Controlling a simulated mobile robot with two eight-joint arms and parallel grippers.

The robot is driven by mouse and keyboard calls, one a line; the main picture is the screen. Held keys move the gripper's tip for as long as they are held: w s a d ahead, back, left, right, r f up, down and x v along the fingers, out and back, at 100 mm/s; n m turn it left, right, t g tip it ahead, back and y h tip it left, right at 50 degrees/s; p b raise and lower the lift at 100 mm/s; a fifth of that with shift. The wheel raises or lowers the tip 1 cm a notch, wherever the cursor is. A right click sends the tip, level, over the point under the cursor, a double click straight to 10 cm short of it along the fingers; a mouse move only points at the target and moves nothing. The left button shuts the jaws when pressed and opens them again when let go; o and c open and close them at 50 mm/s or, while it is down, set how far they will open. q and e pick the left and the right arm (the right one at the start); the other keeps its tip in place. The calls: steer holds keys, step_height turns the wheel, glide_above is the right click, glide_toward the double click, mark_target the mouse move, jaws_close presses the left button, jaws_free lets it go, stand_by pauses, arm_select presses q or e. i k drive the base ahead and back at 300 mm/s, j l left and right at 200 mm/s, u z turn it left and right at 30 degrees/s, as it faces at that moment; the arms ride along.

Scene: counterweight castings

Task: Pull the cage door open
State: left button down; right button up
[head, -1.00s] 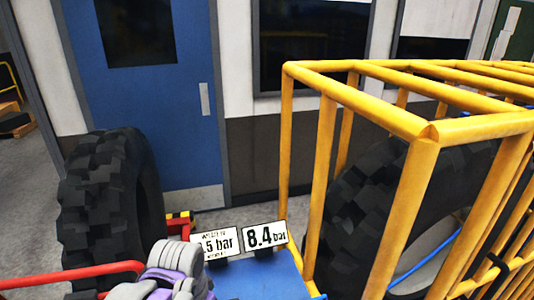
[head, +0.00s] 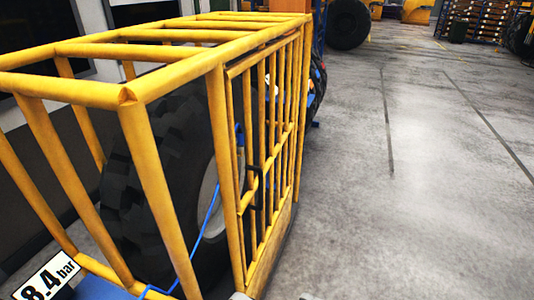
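The yellow cage (head: 177,160) fills the left half of the head view. Its barred door (head: 268,140) is on the right side, facing the open floor, and looks shut against the frame. A dark handle (head: 255,188) is on the door's near edge. A large black tyre (head: 150,180) stands inside the cage, with a blue hose (head: 205,222) beside it. Neither gripper can be made out.
Open concrete floor (head: 420,170) lies to the right of the cage. A sign reading 8.4 bar (head: 46,280) is at the lower left. Another tyre (head: 348,24) and racks with shelves (head: 480,20) stand far back.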

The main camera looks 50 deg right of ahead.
mark_target(243, 66)
steer(key=k+l+z, duration=0.15)
steer(key=z, duration=1.2)
steer(key=j+z, duration=0.15)
steer(key=z, duration=0.15)
steer(key=j+z, duration=0.25)
steer(key=i+l, duration=0.05)
steer(key=l, duration=0.05)
